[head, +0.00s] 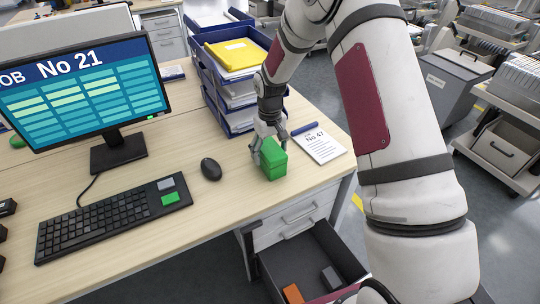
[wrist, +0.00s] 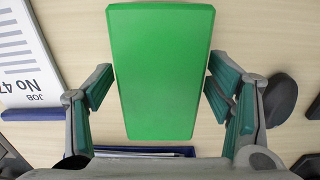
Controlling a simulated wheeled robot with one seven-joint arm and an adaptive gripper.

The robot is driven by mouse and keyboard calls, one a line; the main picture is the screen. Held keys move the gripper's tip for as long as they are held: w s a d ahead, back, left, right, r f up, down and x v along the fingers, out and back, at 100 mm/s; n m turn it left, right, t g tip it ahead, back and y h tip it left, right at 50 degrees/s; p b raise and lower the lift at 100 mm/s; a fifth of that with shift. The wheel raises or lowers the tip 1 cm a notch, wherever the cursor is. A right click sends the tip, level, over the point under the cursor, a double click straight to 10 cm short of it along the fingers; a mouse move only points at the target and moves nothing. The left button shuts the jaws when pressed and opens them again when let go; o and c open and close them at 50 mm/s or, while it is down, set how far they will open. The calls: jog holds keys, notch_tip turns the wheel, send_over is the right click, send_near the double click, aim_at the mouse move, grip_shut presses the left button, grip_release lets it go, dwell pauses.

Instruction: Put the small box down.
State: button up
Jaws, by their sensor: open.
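The small green box (head: 273,160) stands on the wooden desk near its right front edge. It fills the middle of the wrist view (wrist: 161,70). My gripper (head: 268,140) is right at the box, reaching down over it from behind. In the wrist view my gripper (wrist: 160,92) is open, with one finger on each side of the box.
A mouse (head: 211,169) and a keyboard (head: 110,215) lie to the left. A job card (head: 320,147) and a blue pen (head: 304,129) lie to the right. Blue stacked trays (head: 215,95) stand behind. An open drawer (head: 305,262) below the desk holds an orange and a grey item.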

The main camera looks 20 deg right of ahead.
notch_tip(320, 180, up, 10)
jog(key=shift+r, duration=0.1)
jog(key=s+r+t, duration=0.2)
jog(key=s+r, duration=1.2)
jog(key=r, duration=0.3)
jog(key=s+r+m+t, duration=0.1)
jog(key=s+r+m, duration=0.1)
jog(key=s, duration=2)
jog(key=shift+s+t, duration=0.2)
jog(key=shift+t, duration=0.1)
jog(key=shift+d+r, duration=0.1)
